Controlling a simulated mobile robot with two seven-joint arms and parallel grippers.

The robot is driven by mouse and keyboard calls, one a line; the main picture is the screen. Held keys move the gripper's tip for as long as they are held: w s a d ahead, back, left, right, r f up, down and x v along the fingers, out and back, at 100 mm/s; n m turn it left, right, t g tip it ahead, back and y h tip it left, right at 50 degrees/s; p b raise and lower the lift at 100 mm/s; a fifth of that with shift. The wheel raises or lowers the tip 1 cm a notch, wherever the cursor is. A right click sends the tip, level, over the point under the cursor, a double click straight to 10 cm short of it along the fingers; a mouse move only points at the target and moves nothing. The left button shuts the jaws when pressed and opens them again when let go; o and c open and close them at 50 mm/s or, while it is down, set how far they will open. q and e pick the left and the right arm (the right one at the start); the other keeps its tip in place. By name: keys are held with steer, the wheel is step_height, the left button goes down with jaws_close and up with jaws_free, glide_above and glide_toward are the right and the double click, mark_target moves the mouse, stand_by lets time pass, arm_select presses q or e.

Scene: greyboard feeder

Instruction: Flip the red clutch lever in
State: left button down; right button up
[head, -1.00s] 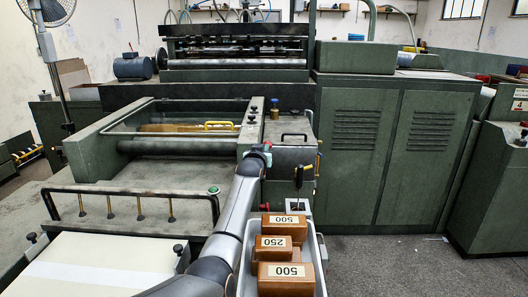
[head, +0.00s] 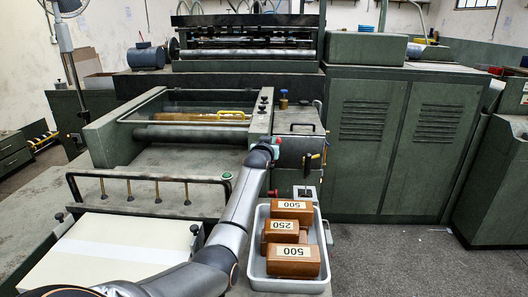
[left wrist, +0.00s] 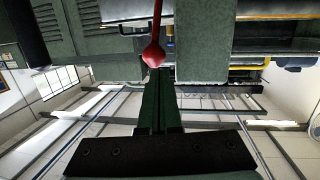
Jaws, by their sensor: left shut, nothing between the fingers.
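The red clutch lever (left wrist: 154,52) shows at the top centre of the left wrist view, a thin red rod with a rounded red knob at its lower end. My left gripper (left wrist: 160,78) is shut and empty. Its fingertips lie just below the knob in that picture; I cannot tell whether they touch it. In the head view my left arm reaches up to the green machine's side box (head: 300,150), and its wrist hides most of the gripper. A small red part shows just right of the arm there; I cannot tell whether it is the lever. My right gripper is out of view.
A grey tray (head: 254,262) with brown blocks marked 500 and 250 stands right of my arm. A black guard rail (head: 150,177) and a pale paper stack (head: 105,250) lie to the left. A yellow-and-black handle (head: 311,166) is on the side box. The floor at right is open.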

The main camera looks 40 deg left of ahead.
arm_select(q)
steer(key=v, duration=0.9)
steer(key=shift+s+d+f+p, duration=0.15)
steer(key=shift+s+p, duration=0.15)
steer(key=shift+p, duration=0.05)
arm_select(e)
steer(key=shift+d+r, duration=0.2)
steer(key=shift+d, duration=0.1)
